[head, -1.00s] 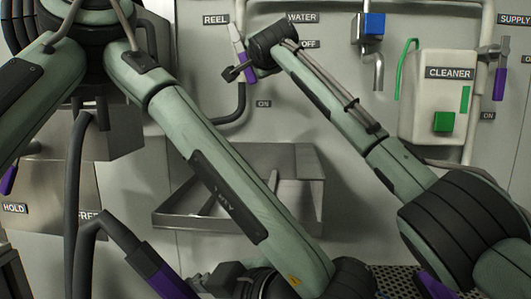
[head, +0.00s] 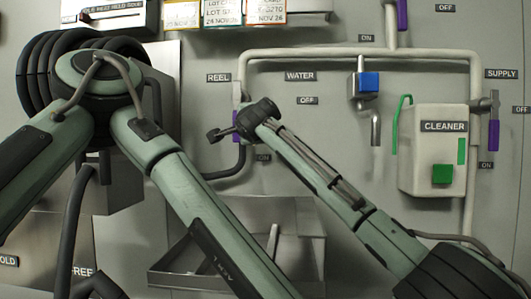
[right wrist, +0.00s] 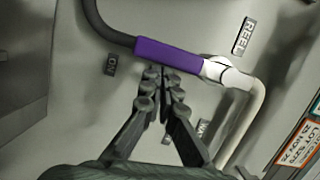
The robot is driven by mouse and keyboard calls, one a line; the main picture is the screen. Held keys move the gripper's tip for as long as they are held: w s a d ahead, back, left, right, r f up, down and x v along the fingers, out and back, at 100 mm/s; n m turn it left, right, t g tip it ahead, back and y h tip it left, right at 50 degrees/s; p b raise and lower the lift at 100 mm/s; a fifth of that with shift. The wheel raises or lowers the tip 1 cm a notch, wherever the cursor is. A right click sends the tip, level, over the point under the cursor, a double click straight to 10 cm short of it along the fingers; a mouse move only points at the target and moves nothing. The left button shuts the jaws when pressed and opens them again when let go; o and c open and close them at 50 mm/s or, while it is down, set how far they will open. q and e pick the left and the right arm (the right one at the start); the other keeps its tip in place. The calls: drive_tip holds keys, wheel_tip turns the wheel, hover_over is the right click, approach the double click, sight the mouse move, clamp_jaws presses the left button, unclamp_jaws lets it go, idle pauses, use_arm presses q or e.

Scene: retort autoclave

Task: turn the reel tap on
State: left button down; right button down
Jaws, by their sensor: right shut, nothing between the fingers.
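The reel tap's purple handle (right wrist: 168,55) lies across the upper middle of the right wrist view. Its pale valve body (right wrist: 214,70) is at the handle's right end, and the handle's other end points towards the ON label (right wrist: 110,64). My right gripper (right wrist: 158,74) is shut and empty. Its fingertips are at the handle's lower edge in that view; I cannot tell whether they touch. In the head view the handle (head: 236,122) hangs below the REEL label (head: 218,77), partly hidden by my right wrist. My left gripper is out of view; only its arm shows.
A blue-handled tap (head: 368,83) and the cleaner box (head: 432,155) are further right on the wall. The supply tap (head: 494,125) is at far right. A metal tray (head: 185,270) juts out below the reel tap, and a dark hose (head: 228,172) runs beneath the handle.

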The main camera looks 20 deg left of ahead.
drive_tip(key=s+d, duration=0.8)
drive_tip(key=shift+d, duration=0.25)
idle(0.5)
